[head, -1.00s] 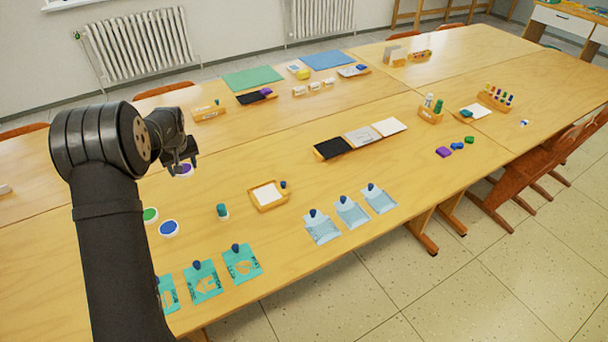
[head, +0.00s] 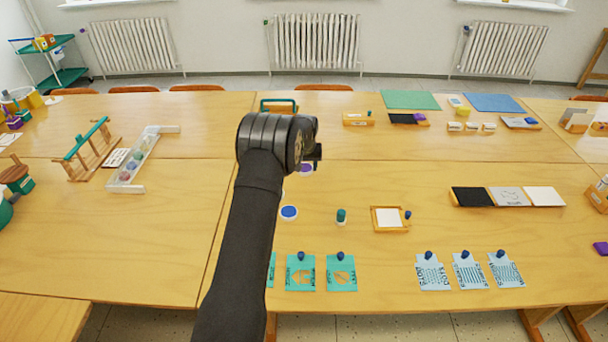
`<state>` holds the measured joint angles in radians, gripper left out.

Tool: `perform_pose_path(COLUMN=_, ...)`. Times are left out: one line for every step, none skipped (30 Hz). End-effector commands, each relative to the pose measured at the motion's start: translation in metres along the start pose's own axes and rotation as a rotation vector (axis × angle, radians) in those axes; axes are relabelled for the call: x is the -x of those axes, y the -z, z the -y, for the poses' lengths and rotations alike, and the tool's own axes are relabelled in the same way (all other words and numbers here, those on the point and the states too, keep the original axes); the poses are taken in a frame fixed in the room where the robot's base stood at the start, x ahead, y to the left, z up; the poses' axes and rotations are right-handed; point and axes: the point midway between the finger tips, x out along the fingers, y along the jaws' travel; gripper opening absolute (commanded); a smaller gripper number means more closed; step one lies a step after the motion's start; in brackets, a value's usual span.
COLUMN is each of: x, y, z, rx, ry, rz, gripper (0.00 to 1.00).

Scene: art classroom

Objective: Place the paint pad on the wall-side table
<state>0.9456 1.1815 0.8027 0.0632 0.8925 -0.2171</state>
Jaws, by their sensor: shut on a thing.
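My gripper (head: 315,156) is in the middle of the head view, over the near table (head: 370,182) by its seam with the far table. It is shut on a round white paint pad with a purple top (head: 306,169), partly hidden by the gripper. A similar pad with a blue top (head: 289,212) lies on the near table, right of my arm. The wall-side table (head: 360,142) is the far row, below the radiators, and it has bare wood beyond my gripper.
An orange tray with a teal handle (head: 279,107), an orange box (head: 358,119) and a green mat (head: 411,100) are on the far table. A small jar (head: 341,216) and a framed white card (head: 389,219) stand right of the blue pad. A wooden rack (head: 89,150) is at left.

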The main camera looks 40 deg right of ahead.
Motion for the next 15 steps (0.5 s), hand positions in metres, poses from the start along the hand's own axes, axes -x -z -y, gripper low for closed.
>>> perform_pose_path(x=-0.003, y=0.002, z=0.003, rx=0.001, ry=0.000, rz=-0.001, gripper=0.30)
perform_pose_path(x=-0.004, y=0.003, z=0.005, rx=0.001, ry=0.000, rz=-0.001, gripper=0.30)
perform_pose_path(x=-0.006, y=0.003, z=0.006, rx=0.000, ry=0.000, rz=-0.001, gripper=0.30)
perform_pose_path(x=-0.007, y=0.003, z=0.006, rx=0.000, ry=0.000, rz=0.000, gripper=0.30)
perform_pose_path(x=-0.009, y=0.003, z=0.006, rx=0.000, ry=0.000, rz=0.000, gripper=0.30)
perform_pose_path(x=-0.013, y=0.002, z=0.006, rx=0.000, ry=0.000, rz=0.000, gripper=0.30)
perform_pose_path(x=-0.016, y=0.001, z=0.006, rx=0.000, ry=0.000, rz=0.001, gripper=0.30)
perform_pose_path(x=-0.020, y=-0.001, z=0.006, rx=0.000, ry=0.000, rz=0.001, gripper=0.30)
perform_pose_path(x=-0.027, y=-0.003, z=0.006, rx=0.000, ry=0.000, rz=0.001, gripper=0.30)
perform_pose_path(x=-0.031, y=-0.004, z=0.006, rx=0.000, ry=0.000, rz=0.002, gripper=0.30)
perform_pose_path(x=-0.035, y=-0.005, z=0.006, rx=0.000, ry=0.001, rz=0.002, gripper=0.30)
perform_pose_path(x=-0.040, y=-0.006, z=0.006, rx=0.000, ry=0.000, rz=0.001, gripper=0.30)
perform_pose_path(x=-0.043, y=-0.007, z=0.006, rx=0.000, ry=0.000, rz=0.000, gripper=0.30)
perform_pose_path(x=-0.044, y=-0.007, z=0.006, rx=0.000, ry=0.000, rz=-0.001, gripper=0.30)
perform_pose_path(x=-0.045, y=-0.007, z=0.006, rx=0.000, ry=0.000, rz=-0.001, gripper=0.30)
